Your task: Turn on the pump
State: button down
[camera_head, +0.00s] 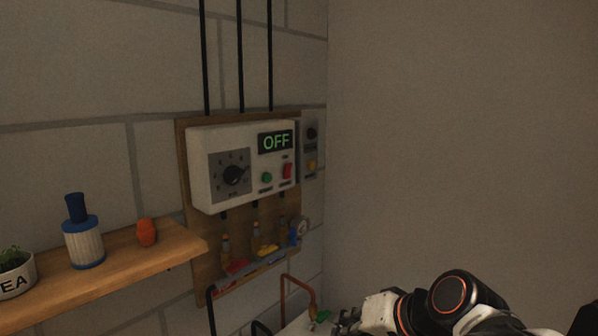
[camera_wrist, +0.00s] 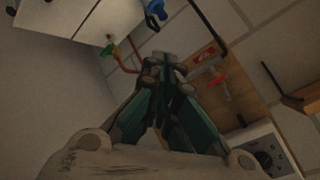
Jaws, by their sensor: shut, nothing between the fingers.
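A white control box (camera_head: 240,163) is mounted on a wooden board on the wall in the head view. Its display (camera_head: 275,141) reads OFF in green. It carries a black dial (camera_head: 233,175), a green button (camera_head: 266,178) and a red switch (camera_head: 287,171). Part of the box with the dial also shows at the lower right of the wrist view (camera_wrist: 259,139). My gripper (camera_wrist: 163,62) is shut and empty, with its fingertips together. In the head view it is low at the bottom edge (camera_head: 347,321), below and to the right of the box.
Under the box are pipes with red (camera_head: 236,267) and yellow (camera_head: 268,250) valve handles and a blue part (camera_head: 297,231). A wooden shelf (camera_head: 150,262) at left holds a blue-topped bottle (camera_head: 85,240), an orange object (camera_head: 147,232) and a plant pot (camera_head: 15,278). The right wall is bare.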

aim_at(287, 171)
jog(key=w+a+r+m+t+y+p, duration=0.25)
jog(key=w+r+y+p, duration=0.2)
jog(key=w+r, duration=0.6)
jog(key=w+d+r+m+t+y+p, duration=0.2)
jog(key=w+d+r+m+t+y, duration=0.2)
jog(key=w, duration=0.6)
jog(key=shift+d+r+t+y+p, duration=0.4)
jog(key=shift+d+r, duration=0.3)
jog(key=shift+r, duration=0.3)
jog(key=shift+w+a, duration=0.1)
jog(key=shift+w, duration=0.05)
jog(key=x, duration=1.3)
jog(key=shift+w+a+r, duration=0.2)
jog(key=shift+w+a, duration=0.05)
jog(key=shift+w, duration=0.05)
jog(key=shift+r, duration=0.1)
